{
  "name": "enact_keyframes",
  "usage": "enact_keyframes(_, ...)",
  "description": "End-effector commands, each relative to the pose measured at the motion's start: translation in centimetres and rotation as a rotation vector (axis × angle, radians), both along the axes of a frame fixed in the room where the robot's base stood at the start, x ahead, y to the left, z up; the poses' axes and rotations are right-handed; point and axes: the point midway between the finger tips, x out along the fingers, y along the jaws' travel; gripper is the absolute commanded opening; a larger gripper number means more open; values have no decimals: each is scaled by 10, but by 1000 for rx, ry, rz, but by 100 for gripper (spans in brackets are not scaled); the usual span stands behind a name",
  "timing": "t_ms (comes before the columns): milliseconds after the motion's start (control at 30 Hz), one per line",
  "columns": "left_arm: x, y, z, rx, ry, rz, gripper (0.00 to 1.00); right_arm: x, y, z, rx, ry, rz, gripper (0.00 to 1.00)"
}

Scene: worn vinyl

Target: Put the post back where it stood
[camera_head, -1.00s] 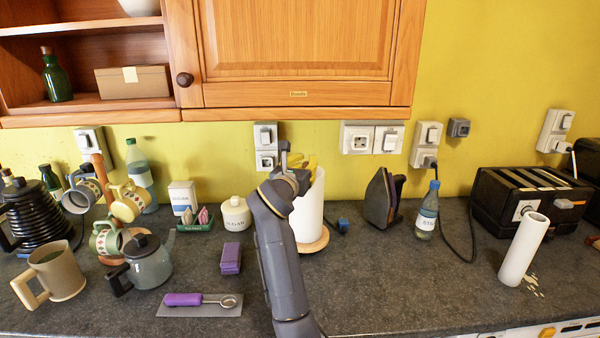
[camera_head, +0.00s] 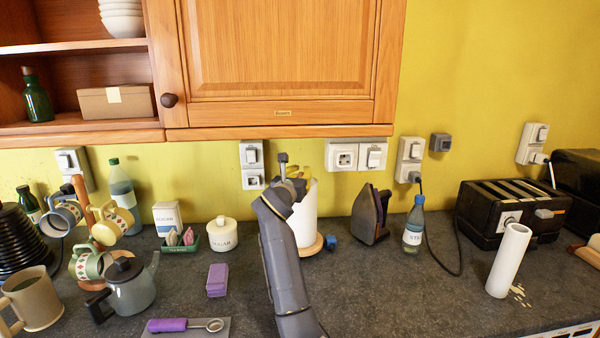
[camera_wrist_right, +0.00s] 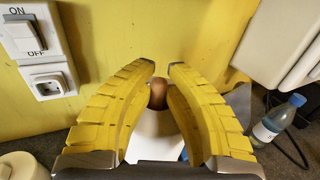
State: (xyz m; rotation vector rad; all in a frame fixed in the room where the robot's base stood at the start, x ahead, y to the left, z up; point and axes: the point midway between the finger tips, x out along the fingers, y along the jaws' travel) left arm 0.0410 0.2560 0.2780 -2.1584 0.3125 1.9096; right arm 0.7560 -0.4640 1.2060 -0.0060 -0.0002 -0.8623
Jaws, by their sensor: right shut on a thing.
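The post is a wooden stand whose brown knob (camera_wrist_right: 158,96) shows in the right wrist view, above a white paper roll (camera_head: 304,215). Its round wooden base (camera_head: 312,248) shows below the roll in the head view. My right gripper (camera_wrist_right: 161,72) has its yellow fingers shut on the post near the knob; it also shows in the head view (camera_head: 302,176). The post looks about upright. Whether its base touches the counter is unclear. My right arm hides the roll's left side. My left gripper is not in view.
An iron (camera_head: 370,215) and a small blue block (camera_head: 330,242) stand right of the base, near a water bottle (camera_head: 413,227). A sugar pot (camera_head: 222,235) and purple block (camera_head: 217,280) are left. A second white roll (camera_head: 508,261) stands beside pale spots. The front centre-right counter is clear.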

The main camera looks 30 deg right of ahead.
Motion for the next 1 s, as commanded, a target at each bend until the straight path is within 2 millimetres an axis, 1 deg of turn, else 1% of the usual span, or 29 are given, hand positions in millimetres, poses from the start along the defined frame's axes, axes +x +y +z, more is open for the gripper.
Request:
enact_keyframes(233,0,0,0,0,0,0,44,0,0,-20,-2,-7,1,0)
enact_keyframes(667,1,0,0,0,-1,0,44,0,0,-23,-3,-8,1,0)
enact_keyframes(700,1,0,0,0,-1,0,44,0,0,-26,-1,-1,0,18)
enact_keyframes(800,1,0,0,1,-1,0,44,0,0,-26,1,-1,0,29)
enact_keyframes(867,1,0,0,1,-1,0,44,0,0,-26,1,-1,0,36)
enact_keyframes(1000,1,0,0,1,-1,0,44,0,0,-26,1,-1,0,36)
